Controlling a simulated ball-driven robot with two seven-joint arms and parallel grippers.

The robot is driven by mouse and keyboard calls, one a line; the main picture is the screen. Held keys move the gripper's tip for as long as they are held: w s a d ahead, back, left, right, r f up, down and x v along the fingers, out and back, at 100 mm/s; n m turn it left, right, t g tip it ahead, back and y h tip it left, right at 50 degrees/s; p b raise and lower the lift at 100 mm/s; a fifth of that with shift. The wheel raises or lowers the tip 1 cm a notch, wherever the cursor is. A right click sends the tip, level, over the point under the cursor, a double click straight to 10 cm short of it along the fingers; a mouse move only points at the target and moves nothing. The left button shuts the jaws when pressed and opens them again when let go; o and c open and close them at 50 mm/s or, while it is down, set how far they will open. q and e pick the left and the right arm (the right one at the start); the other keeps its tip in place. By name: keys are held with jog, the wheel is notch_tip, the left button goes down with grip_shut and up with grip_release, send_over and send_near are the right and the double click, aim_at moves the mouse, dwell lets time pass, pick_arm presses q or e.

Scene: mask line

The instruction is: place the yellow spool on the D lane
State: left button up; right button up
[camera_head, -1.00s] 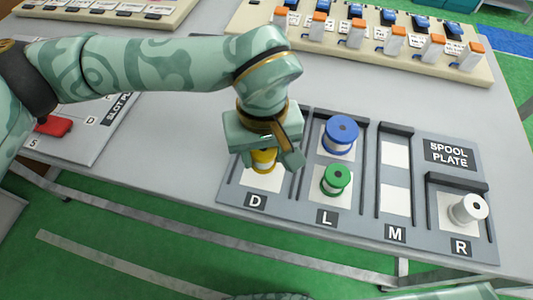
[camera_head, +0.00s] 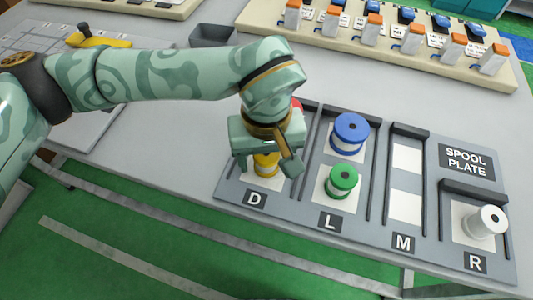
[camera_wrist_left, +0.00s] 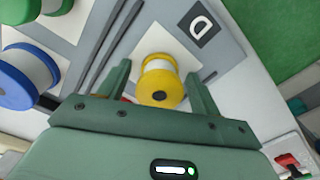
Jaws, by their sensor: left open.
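The yellow spool (camera_head: 266,167) stands on the white front pad of the D lane (camera_head: 230,188) on the spool plate (camera_head: 370,236). My left gripper (camera_head: 268,162) is above it and hides its upper part in the head view. In the left wrist view the yellow spool (camera_wrist_left: 160,82) sits between the two spread fingers of my left gripper (camera_wrist_left: 157,76), with a visible gap on each side. The D label (camera_wrist_left: 201,27) lies just beyond the spool there. My right gripper is not in view.
Blue (camera_head: 350,133) and green (camera_head: 342,180) spools stand in the L lane. A white spool (camera_head: 487,221) is in the R lane. The M lane (camera_head: 405,205) is empty. A red thing (camera_head: 297,104) is mostly hidden behind my left wrist. A rack (camera_head: 400,60) stands behind.

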pick_arm(q)
notch_tip(320, 180, up, 12)
jog(key=p, duration=0.4)
jog(key=shift+r, duration=0.15)
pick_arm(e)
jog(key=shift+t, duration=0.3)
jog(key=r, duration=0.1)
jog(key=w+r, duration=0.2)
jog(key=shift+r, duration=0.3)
